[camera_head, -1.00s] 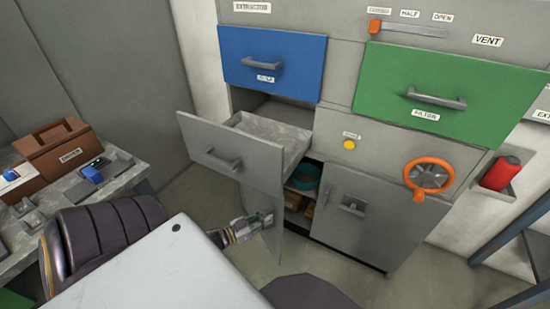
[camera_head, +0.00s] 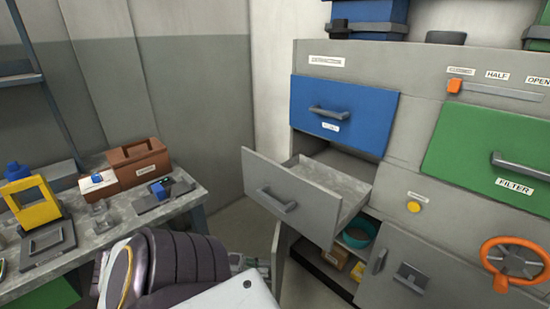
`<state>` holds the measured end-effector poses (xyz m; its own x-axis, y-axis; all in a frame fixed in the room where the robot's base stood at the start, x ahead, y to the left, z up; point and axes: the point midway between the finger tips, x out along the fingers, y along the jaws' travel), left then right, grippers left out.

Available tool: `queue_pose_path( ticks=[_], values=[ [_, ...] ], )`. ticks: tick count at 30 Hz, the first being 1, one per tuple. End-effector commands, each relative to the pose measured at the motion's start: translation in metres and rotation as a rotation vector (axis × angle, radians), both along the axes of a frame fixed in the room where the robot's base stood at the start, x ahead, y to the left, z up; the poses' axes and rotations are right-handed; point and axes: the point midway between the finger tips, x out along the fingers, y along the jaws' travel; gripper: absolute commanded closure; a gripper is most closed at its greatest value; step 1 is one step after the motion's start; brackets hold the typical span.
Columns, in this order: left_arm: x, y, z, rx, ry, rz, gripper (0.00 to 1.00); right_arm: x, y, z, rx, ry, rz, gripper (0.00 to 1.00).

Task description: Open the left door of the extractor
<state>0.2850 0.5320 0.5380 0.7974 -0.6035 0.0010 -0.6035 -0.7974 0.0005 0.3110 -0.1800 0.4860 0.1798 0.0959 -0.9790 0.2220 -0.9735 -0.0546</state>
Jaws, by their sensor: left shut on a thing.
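The grey extractor (camera_head: 398,196) stands at the right. Its lower left door (camera_head: 281,262) is swung open and shows as a narrow upright panel, partly hidden below the pulled-out grey drawer (camera_head: 300,196). My left gripper (camera_head: 262,263) is at the outer side of this door, largely hidden behind my own arm, and is shut on its handle. The handle itself is hidden. Through the opening I see a teal ring (camera_head: 359,234) and yellowish boxes (camera_head: 336,257) inside. The lower right door (camera_head: 405,268) is closed. My right gripper is out of view.
The open drawer juts out above the left door. A workbench (camera_head: 120,222) at the left carries a brown case (camera_head: 138,163), a yellow frame (camera_head: 33,203) and small devices. Bare floor shows between bench and extractor.

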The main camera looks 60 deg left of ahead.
Motion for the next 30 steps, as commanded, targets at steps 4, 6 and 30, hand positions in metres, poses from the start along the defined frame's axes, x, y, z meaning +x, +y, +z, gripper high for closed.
queue_pose_path(
  ticks=[4,6,30],
  values=[
    [-0.018,0.021,-0.002,0.000,0.003,0.003,1.00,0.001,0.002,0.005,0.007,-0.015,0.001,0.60],
    [-0.025,0.030,-0.002,0.001,0.003,0.005,1.00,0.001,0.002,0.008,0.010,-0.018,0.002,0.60],
    [-0.055,0.071,0.000,0.000,0.001,0.006,1.00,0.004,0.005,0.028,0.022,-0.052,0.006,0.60]
  ],
)
